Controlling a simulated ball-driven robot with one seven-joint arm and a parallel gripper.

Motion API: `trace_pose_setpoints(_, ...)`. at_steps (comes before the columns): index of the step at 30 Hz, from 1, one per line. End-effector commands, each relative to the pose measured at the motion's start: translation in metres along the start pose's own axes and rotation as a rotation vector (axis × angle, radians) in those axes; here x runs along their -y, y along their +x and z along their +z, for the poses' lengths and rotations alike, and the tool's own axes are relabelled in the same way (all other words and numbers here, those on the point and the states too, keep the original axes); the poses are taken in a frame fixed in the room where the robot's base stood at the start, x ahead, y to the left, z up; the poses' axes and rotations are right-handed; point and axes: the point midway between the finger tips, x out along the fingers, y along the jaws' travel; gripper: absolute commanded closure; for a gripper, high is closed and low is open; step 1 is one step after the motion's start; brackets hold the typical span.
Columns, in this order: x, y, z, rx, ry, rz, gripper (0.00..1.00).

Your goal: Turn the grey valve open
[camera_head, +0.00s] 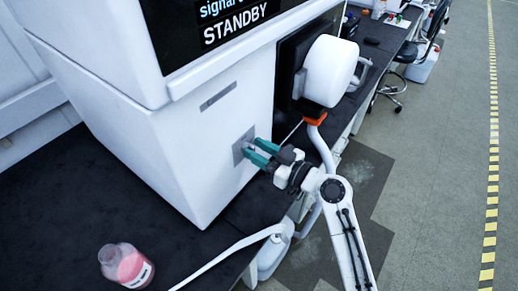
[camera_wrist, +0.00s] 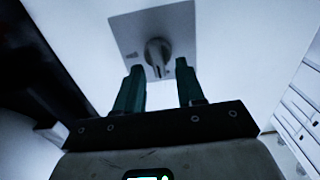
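The grey valve (camera_wrist: 158,55) is a small rounded knob on a square grey plate (camera_wrist: 185,18) set in the white instrument's face. In the head view the plate (camera_head: 239,146) shows on the lower part of the instrument, and my gripper covers most of the knob. My gripper (camera_head: 252,147) has green fingers pointing at the plate. In the wrist view the gripper (camera_wrist: 160,72) is open, with one finger to each side of the knob and a gap between. I cannot tell whether the fingertips reach past the knob's front.
The white instrument (camera_head: 190,140) with a STANDBY screen (camera_head: 235,32) stands on a black bench (camera_head: 60,190). A bottle of pink liquid (camera_head: 125,266) stands at the lower left. A white cylinder (camera_head: 330,70) sticks out above my arm.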

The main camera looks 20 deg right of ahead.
Motion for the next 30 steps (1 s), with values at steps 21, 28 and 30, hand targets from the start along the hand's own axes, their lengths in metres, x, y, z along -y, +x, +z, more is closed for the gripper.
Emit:
trace_pose_setpoints(21,-0.0003,-0.0005,0.0003,0.0,0.023,0.0,0.97)
trace_pose_setpoints(28,-0.0017,-0.0005,0.001,0.0,0.132,0.0,0.97)
trace_pose_setpoints(30,-0.0026,-0.0006,0.0012,0.0,0.183,0.0,0.97)
